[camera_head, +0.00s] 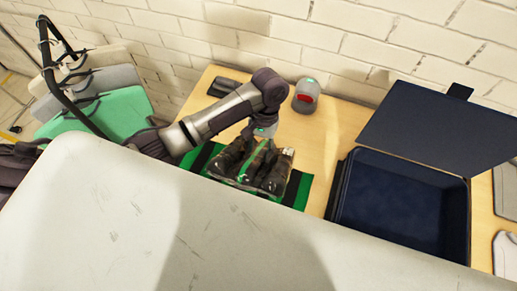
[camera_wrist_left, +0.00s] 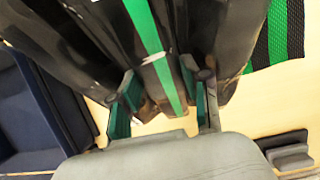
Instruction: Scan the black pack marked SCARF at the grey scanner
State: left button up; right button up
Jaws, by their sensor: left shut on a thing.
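A glossy black pack (camera_head: 235,158) with a green stripe is over the striped mat, below my left gripper (camera_head: 262,136). In the left wrist view the pack (camera_wrist_left: 160,62) fills the upper middle, and the fingers of my left gripper (camera_wrist_left: 163,103) are shut on its striped part. A small white label shows at its right end in the head view, but I cannot read any marking. The grey scanner (camera_head: 305,91) with a red front stands behind the pack, near the wall, apart from it. My right gripper is not in view.
A black and green striped mat (camera_head: 298,190) lies on the wooden table (camera_head: 333,125). A dark blue box (camera_head: 338,205) with its lid (camera_head: 440,123) open stands at the right. A small dark object (camera_head: 222,87) lies left of the scanner. Garments hang on a rail (camera_head: 50,75) at the left.

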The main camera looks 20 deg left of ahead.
aim_at(245, 170)
pick_arm(q)
jog(key=s+r, duration=0.2)
jog(key=s, duration=0.1)
jog(key=s+r, duration=0.5)
jog(key=s, duration=0.1)
jog(key=shift+s+r, duration=0.2)
jog(key=shift+r, duration=0.2)
jog(key=shift+s+r, duration=0.15)
jog(key=shift+s, duration=0.05)
dwell(0.3)
